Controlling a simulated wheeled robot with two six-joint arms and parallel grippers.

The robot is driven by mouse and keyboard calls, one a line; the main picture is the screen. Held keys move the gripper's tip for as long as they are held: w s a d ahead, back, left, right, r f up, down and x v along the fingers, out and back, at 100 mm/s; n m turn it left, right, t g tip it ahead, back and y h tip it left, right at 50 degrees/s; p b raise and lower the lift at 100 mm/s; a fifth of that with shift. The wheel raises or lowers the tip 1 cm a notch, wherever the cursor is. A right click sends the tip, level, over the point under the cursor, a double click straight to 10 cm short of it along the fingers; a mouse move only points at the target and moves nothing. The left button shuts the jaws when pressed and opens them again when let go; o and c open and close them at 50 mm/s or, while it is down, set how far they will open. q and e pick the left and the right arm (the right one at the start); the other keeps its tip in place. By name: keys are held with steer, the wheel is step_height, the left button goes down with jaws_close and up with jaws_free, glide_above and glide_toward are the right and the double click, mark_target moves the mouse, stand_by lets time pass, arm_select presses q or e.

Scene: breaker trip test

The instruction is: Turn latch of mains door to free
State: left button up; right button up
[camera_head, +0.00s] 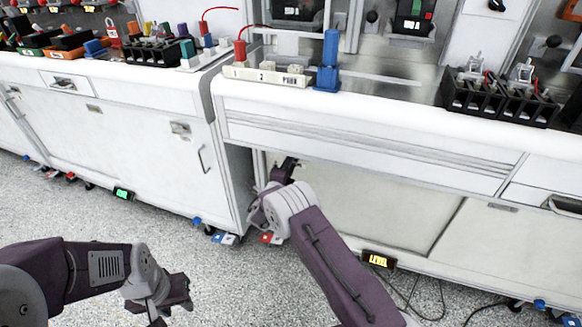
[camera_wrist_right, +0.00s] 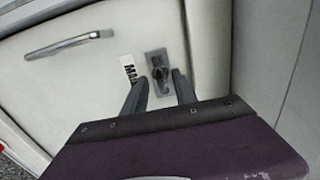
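The mains door (camera_wrist_right: 75,85) is a pale panel in the right wrist view, with a partly covered label (camera_wrist_right: 128,68) reading "MAI". Its latch (camera_wrist_right: 159,72) is a dark knob on a grey plate, beside the label. My right gripper (camera_wrist_right: 161,78) is open, with its two fingers apart at the lower left and lower right of the latch; I cannot tell whether they touch it. In the head view, my right gripper (camera_head: 287,168) is at the cabinet front under the counter, and the latch is not visible there. My left gripper (camera_head: 175,300) is low at the left, over the floor, away from the cabinets.
A bar handle (camera_wrist_right: 70,45) is on the door, left of the latch. The counter edge (camera_head: 370,120) overhangs my right gripper. A blue post (camera_head: 328,62) and black terminal racks (camera_head: 495,100) stand on top. A "LEVEL" display (camera_head: 379,260) and cables are near the floor.

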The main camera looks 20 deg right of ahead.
steer(key=shift+w+d, duration=0.25)
steer(key=shift+w, duration=0.05)
steer(key=shift+c, duration=0.3)
jaws_close()
